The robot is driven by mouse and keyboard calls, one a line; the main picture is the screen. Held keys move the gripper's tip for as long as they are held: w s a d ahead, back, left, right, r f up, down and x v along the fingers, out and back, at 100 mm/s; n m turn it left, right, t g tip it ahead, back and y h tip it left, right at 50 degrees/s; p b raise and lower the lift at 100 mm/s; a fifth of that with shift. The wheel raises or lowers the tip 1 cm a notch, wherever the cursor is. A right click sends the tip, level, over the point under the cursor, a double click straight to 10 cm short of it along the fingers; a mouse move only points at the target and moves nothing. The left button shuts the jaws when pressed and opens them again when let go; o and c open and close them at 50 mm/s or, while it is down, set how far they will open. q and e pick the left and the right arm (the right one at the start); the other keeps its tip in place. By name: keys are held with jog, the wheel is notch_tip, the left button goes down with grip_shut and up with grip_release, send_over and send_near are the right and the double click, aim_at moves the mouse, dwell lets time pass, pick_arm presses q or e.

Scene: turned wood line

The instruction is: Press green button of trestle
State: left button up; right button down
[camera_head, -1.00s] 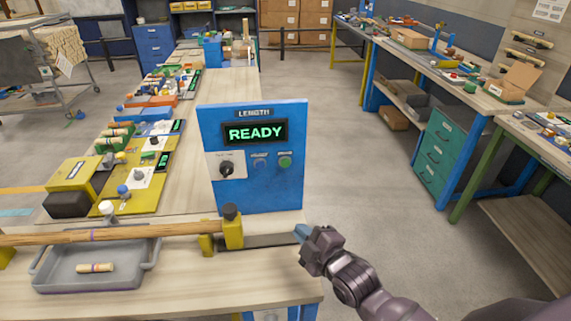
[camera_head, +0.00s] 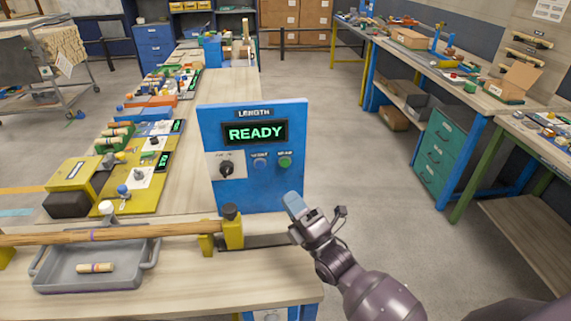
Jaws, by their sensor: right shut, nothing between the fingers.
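A blue upright panel (camera_head: 220,130) labelled LENGTH stands on the workbench. Its screen (camera_head: 256,132) reads READY in green. Below the screen are a black rotary knob (camera_head: 226,169), a blue button (camera_head: 260,162) and, at the right, a green button (camera_head: 285,162). My right gripper (camera_head: 293,202) is shut and empty, with its blue fingertips pointing up in front of the panel's lower right part. The fingertips are below the green button and apart from it in the picture. My left gripper is not in view.
A wooden rod (camera_head: 130,232) lies across yellow supports on the bench (camera_head: 190,285), left of my gripper. A grey tray (camera_head: 60,270) with a short turned piece (camera_head: 95,267) sits under it. The floor (camera_head: 370,190) right of the panel is clear.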

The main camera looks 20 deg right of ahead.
aim_at(285, 163)
jog(key=shift+w+d+b, duration=0.4)
jog(key=shift+w+b, duration=0.25)
jog(key=shift+w, duration=0.75)
jog(key=shift+w+d+b, duration=0.4)
jog(key=shift+w+b, duration=0.25)
jog(key=shift+w, duration=0.8)
jog(key=shift+w+d+b, duration=0.4)
jog(key=shift+w+b, duration=0.25)
jog(key=shift+w, duration=0.75)
jog(key=shift+w, duration=0.15)
jog(key=shift+w+d, duration=0.1)
jog(key=shift+w, duration=0.15)
jog(key=shift+w, duration=0.1)
